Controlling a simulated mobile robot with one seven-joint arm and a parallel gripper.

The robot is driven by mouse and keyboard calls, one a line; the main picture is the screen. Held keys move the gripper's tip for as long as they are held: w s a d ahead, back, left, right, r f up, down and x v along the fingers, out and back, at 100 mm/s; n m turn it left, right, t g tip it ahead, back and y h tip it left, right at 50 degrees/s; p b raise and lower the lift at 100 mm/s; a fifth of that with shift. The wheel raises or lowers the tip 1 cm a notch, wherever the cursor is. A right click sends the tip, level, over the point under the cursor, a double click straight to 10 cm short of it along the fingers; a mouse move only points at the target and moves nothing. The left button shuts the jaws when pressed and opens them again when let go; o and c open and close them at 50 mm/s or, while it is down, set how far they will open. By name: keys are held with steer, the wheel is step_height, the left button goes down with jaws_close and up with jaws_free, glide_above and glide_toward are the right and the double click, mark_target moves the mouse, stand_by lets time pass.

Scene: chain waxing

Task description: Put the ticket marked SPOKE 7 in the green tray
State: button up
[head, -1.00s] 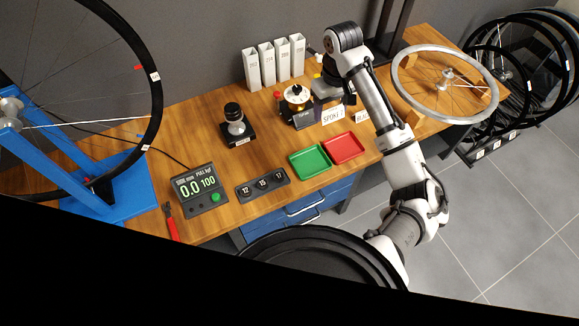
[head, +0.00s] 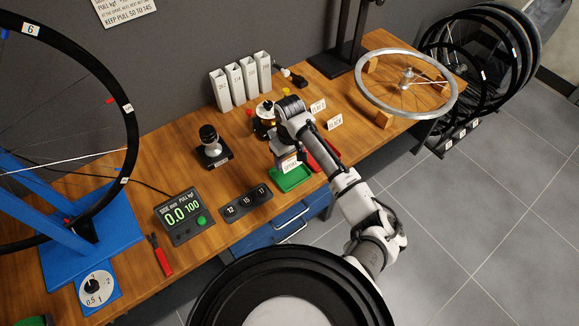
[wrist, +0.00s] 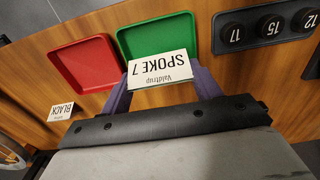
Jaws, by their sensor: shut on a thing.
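A white ticket (wrist: 160,69) reads SPOKE 7 and appears upside down in the wrist view. My gripper (wrist: 163,84) is shut on it, with a purple finger at each side. The green tray (wrist: 130,45) lies just beyond and below the ticket, which overlaps its near edge in the wrist view. In the head view the ticket (head: 290,164) hangs from my gripper (head: 287,155) over the green tray (head: 291,181). The ticket looks apart from the tray floor, though the exact height is hard to tell.
A red tray (wrist: 84,62) sits beside the green one and looks empty. A BLACK ticket (head: 335,122) and another ticket (head: 318,106) stand on the bench behind. A dark block with numbered sockets (head: 246,203) and a gauge display (head: 181,216) lie to the left.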

mark_target(290, 174)
steer(key=shift+f, duration=2.8)
steer(key=shift+f, duration=0.1)
steer(key=o, duration=0.7)
steer(key=shift+c, duration=0.2)
step_height(290, 174, up, 12)
steer(key=shift+r+b, duration=0.15)
steer(key=shift+b, duration=0.55)
